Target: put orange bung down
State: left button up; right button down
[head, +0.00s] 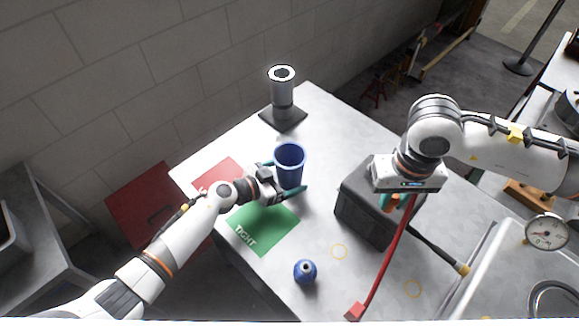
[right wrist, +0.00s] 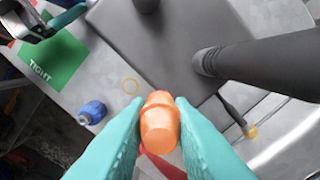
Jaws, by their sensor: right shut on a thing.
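The orange bung (right wrist: 160,122) is between the teal fingers of my right gripper (right wrist: 160,115), which is shut on it. In the head view the bung (head: 391,202) shows small beneath my right wrist, in front of the dark grey box (head: 362,215). It looks held above the table, but its height is hard to judge. My left gripper (head: 281,178) has a teal finger on either side of a blue cup (head: 290,153). Whether those fingers touch the cup is not clear.
A green TIGHT mat (head: 264,229) and a red mat (head: 217,174) lie left. A red bar (head: 385,265) slants below my right gripper. A grey cylinder on a base (head: 283,100) stands behind.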

pick_arm(q)
jog(key=c, duration=0.9)
pick_arm(e)
jog(key=shift+w+a, duration=0.1)
jog(key=shift+w, duration=0.1)
jog(key=w+r+m, duration=0.1)
jog(key=w, duration=0.2)
jog(key=w+a+m, duration=0.1)
jog(key=w, duration=0.2)
jog(key=w+a+r+m, duration=0.1)
jog(key=w, duration=0.1)
jog(key=shift+w+a+r+m, duration=0.1)
jog(key=shift+w+r+m, duration=0.2)
jog(key=shift+w+m, duration=0.1)
jog(key=w+a+f+m, duration=0.1)
jog(key=w+a+m, duration=0.1)
jog(key=w+a, duration=0.3)
pick_arm(q)
jog(key=shift+a, duration=0.1)
pick_arm(e)
jog(key=m, duration=0.3)
send_over(290, 162)
jog(key=s, duration=0.3)
notch_tip(290, 162, down, 4)
notch_tip(290, 162, down, 6)
jog(key=shift+s+f, duration=0.15)
jog(key=shift+f, duration=2.2)
